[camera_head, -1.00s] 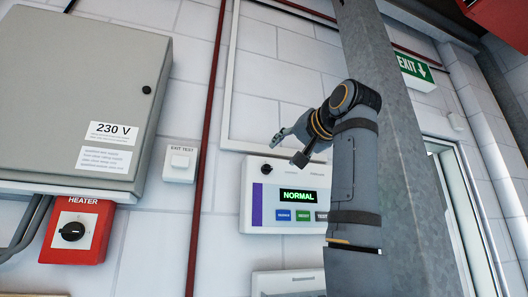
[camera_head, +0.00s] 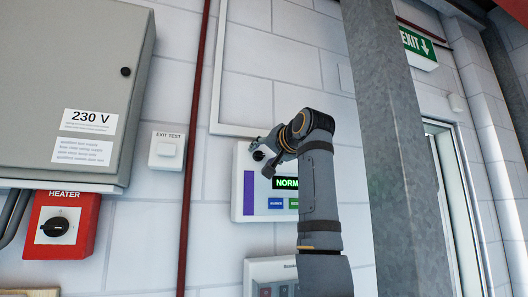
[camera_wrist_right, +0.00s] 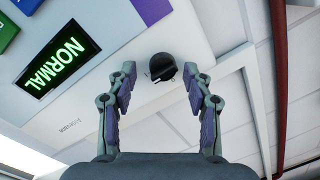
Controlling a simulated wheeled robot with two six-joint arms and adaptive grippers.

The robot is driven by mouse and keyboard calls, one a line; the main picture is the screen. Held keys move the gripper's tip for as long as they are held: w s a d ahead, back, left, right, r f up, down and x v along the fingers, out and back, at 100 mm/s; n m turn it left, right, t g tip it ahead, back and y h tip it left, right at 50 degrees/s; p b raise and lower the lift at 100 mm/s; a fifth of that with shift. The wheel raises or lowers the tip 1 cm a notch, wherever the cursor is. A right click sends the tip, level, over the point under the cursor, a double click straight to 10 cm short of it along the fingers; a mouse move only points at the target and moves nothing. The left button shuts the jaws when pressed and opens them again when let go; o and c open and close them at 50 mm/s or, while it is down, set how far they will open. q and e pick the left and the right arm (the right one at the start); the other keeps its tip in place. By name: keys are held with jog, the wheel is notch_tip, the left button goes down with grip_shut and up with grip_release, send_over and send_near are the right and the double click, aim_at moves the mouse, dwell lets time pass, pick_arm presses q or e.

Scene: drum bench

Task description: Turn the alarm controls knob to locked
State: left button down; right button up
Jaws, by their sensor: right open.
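The alarm panel (camera_head: 237,207) is a white box on the wall with a purple stripe and a green display reading NORMAL, partly hidden by my right arm. Its black knob (camera_head: 258,156) sits at the upper left of the panel. In the right wrist view the knob (camera_wrist_right: 161,67) lies just beyond and between the fingertips, nearer the right finger. My right gripper (camera_head: 262,157) is in front of the knob; in the wrist view its fingers (camera_wrist_right: 160,85) are apart with nothing between them. I cannot tell whether a finger touches the knob. My left gripper is out of view.
A grey 230 V cabinet (camera_head: 60,60), an EXIT TEST switch (camera_head: 166,150) and a red HEATER box (camera_head: 62,225) are to the left. A dark red pipe (camera_head: 195,130) runs beside the panel. A grey steel column (camera_head: 390,150) stands right of my arm.

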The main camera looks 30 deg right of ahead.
jog(key=shift+s+a, duration=0.1)
jog(key=shift+a, duration=0.05)
jog(key=c, duration=0.3)
jog(key=shift+a+r, duration=0.1)
grip_shut()
